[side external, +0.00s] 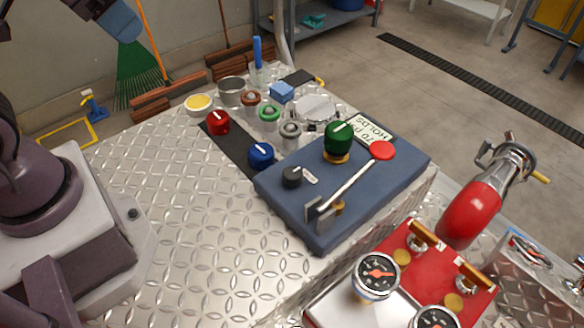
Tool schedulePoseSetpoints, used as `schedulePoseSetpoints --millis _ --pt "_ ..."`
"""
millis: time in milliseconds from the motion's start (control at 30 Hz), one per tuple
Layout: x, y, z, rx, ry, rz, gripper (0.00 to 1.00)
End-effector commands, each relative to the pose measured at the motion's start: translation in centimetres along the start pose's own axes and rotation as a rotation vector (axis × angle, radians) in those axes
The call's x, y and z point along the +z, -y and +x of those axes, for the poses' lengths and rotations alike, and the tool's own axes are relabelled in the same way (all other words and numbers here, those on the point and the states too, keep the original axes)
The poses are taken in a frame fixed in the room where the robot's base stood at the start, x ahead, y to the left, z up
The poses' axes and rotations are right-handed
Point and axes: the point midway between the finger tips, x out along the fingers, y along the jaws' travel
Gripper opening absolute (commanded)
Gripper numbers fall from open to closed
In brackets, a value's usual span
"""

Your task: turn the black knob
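The black knob (292,177) is a small round dial standing upright on the top of a blue-grey box (276,205), near the box's left edge. A thin light line marks its top. A small white label (309,176) lies just to its right. Nothing touches the knob. My gripper does not show in the side external view; only parts of my arm appear at the left, well away from the knob.
On the box stand a green knob (338,136) and a lever with a red ball (382,150). Red (218,122) and blue (261,154) knobs sit on the metal table left of it. Gauges (377,275) stand in front. The table's left part is clear.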

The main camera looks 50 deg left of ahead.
Motion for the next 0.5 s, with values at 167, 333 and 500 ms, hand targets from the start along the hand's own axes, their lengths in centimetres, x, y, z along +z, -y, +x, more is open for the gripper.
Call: schedulePoseSetpoints --millis 167,333,500 --pt "0.2 0.9 3.9 -0.068 0.189 -0.022 0.63" --pt "-0.2 0.7 9.0 -0.052 0.356 0.099 0.63" --pt "-0.5 -0.9 14.5 0.094 0.446 0.312 0.63"
